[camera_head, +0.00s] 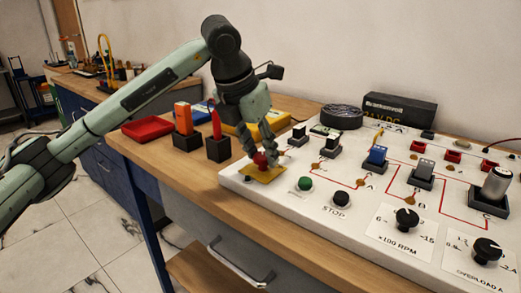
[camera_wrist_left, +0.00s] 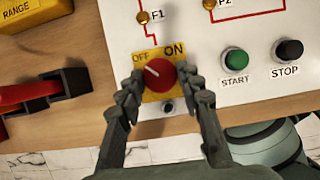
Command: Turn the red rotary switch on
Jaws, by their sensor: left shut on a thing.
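The red rotary switch (camera_wrist_left: 161,75) is a round red knob on a yellow plate (camera_wrist_left: 150,97) marked OFF at left and ON at right. Its white pointer line is directed up-left, toward OFF. In the head view the red knob (camera_head: 261,160) sits at the near left corner of the white panel, partly hidden by my fingers. My left gripper (camera_head: 262,153) reaches down over it from above. In the left wrist view my left gripper's fingers (camera_wrist_left: 160,82) are shut on the knob, one on each side. My right gripper is in neither view.
The white panel (camera_head: 325,222) also carries a green START button (camera_head: 305,183), a black STOP button (camera_head: 341,199), dials and several terminals. A red tray (camera_head: 148,128) and black holders with orange and red tools stand to the left on the wooden bench.

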